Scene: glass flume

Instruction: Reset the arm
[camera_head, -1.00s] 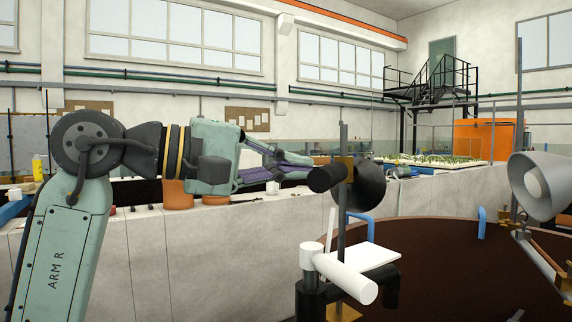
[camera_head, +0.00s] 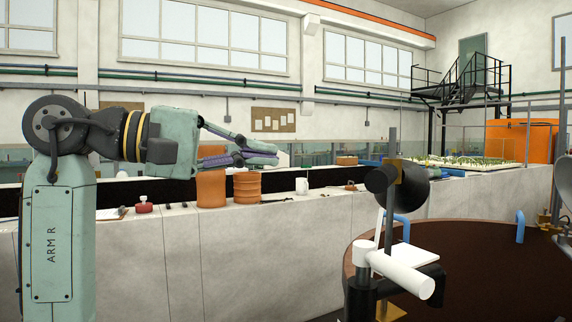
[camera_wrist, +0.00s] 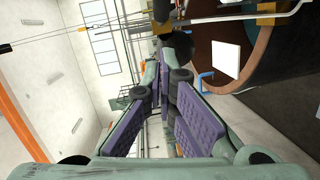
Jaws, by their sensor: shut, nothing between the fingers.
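My arm (camera_head: 65,225) stands at the left of the head view, with its forearm level and pointing right. My gripper (camera_head: 276,156) is at its end, held in the air above the bench ledge, with nothing in it. In the wrist view the two purple-padded fingers of my gripper (camera_wrist: 166,58) come together at their tips, with no object between them.
Orange-brown pots (camera_head: 247,188), a white mug (camera_head: 302,186) and a red-topped item (camera_head: 144,205) stand on the ledge below my gripper. A dark round tank (camera_head: 480,270) and a stand with a white cylinder (camera_head: 400,272) are at right. A planted bed (camera_head: 460,162) lies behind.

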